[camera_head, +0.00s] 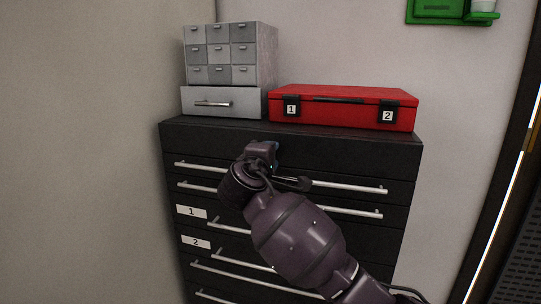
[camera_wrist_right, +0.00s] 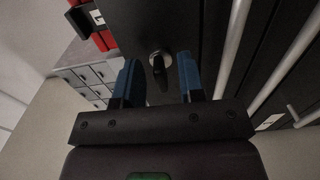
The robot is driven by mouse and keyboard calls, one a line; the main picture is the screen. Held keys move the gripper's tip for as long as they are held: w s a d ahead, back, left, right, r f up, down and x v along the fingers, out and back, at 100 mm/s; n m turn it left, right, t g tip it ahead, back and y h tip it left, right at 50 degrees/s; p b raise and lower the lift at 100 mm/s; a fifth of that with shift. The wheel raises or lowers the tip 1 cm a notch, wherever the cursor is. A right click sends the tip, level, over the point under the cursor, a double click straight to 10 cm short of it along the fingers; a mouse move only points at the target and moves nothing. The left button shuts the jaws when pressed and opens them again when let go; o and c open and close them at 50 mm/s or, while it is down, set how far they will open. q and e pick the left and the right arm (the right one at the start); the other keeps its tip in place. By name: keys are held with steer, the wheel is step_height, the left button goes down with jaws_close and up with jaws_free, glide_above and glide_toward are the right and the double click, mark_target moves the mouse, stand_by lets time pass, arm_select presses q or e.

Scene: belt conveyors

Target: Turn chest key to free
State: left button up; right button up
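The black drawer chest (camera_head: 340,146) stands against the wall. In the right wrist view, a round metal lock with a dark key (camera_wrist_right: 159,72) sits on the chest's front face. My right gripper (camera_head: 272,151) is at the upper front of the chest and hides the key in the head view. In the right wrist view the gripper's two blue fingers (camera_wrist_right: 158,78) are apart, one on each side of the key, with a gap on both sides. Contact with the key does not show. My left gripper is not in view.
A red case (camera_head: 345,112) with tags 1 and 2 and a grey small-drawer cabinet (camera_head: 222,54) stand on the chest top. Long drawer handles (camera_head: 345,187) stick out from the chest front, close to my right arm. A green wall holder (camera_head: 437,10) hangs above.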

steer(key=v, duration=1)
steer(key=a+r+t+y, duration=0.2)
steer(key=a+r+y, duration=0.1)
steer(key=a+y, duration=0.3)
steer(key=s+d+f+m+g+y, duration=0.1)
steer(key=s+d+f+m, duration=0.15)
steer(key=d+f, duration=0.6)
steer(key=s+d+f+m+y, duration=0.1)
steer(key=d+f+m, duration=0.4)
steer(key=f, duration=0.6)
steer(key=s+d+f+m+g+y, duration=0.1)
steer(key=s+d+f+m+y, duration=0.1)
steer(key=d+f, duration=0.7)
steer(key=s+d+f+m+g+h, duration=0.2)
steer(key=s+d+f, duration=0.5)
steer(key=s+f, duration=0.3)
steer(key=s+d+f+m+g+h, duration=0.1)
steer(key=s+d+f+g+h, duration=0.1)
steer(key=s+d+f, duration=0.4)
steer(key=s+f+g, duration=0.1)
steer(key=s+f, duration=0.4)
steer(key=s, duration=0.3)
steer(key=shift+d+m+g+h, duration=0.3)
steer(key=shift+d+m, duration=0.05)
steer(key=shift+d, duration=0.05)
steer(key=shift+f, duration=0.1)
